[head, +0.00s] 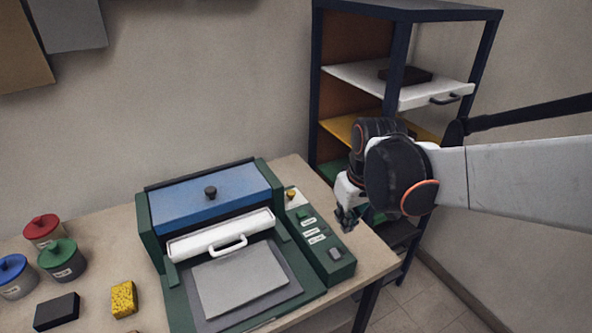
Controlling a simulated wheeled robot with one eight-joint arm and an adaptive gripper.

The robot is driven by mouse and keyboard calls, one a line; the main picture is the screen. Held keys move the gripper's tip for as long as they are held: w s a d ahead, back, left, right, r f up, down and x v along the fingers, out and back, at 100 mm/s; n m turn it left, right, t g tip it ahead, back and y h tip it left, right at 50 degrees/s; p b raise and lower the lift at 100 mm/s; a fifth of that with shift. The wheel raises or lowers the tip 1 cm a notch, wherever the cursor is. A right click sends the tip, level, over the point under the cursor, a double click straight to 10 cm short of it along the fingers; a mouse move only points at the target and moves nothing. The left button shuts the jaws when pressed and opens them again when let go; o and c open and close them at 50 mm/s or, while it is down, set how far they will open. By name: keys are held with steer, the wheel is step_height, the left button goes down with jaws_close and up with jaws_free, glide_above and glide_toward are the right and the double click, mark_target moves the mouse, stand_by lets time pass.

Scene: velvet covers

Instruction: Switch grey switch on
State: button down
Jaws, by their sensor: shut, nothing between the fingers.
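The grey switch (335,254) is a small light square on the front end of the green control panel (341,270), at the right side of the machine. Its on or off position is too small to tell. My gripper (346,222) is shut and empty. In the picture it shows just above and to the right of the grey switch, apart from it, near the panel's right edge. My arm comes in from the right. I cannot tell the exact height of the fingertips above the panel.
The machine has a blue lid (212,205), a white handled bar (222,235) and a grey plate (240,280). A yellow knob (291,194) and several labelled controls sit farther back. Lidded pots, a yellow sponge (124,299) and a black block (57,312) lie left. A shelf (398,97) stands behind.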

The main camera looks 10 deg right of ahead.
mark_target(335, 254)
steer(key=w+g+p, duration=0.1)
steer(key=w, duration=0.2)
steer(key=shift+d+n+p, duration=0.1)
steer(key=shift+n+p, duration=0.2)
steer(key=shift+n, duration=0.1)
steer(key=f+b, duration=0.1)
steer(key=f, duration=0.3)
steer(key=w+f+b, duration=0.1)
steer(key=f+b, duration=0.1)
steer(key=f, duration=0.3)
steer(key=w+f+b, duration=0.1)
steer(key=f+b, duration=0.1)
steer(key=f, duration=0.2)
steer(key=shift+w+a+f, duration=0.15)
steer(key=shift+a+f, duration=0.15)
steer(key=shift+a, duration=0.1)
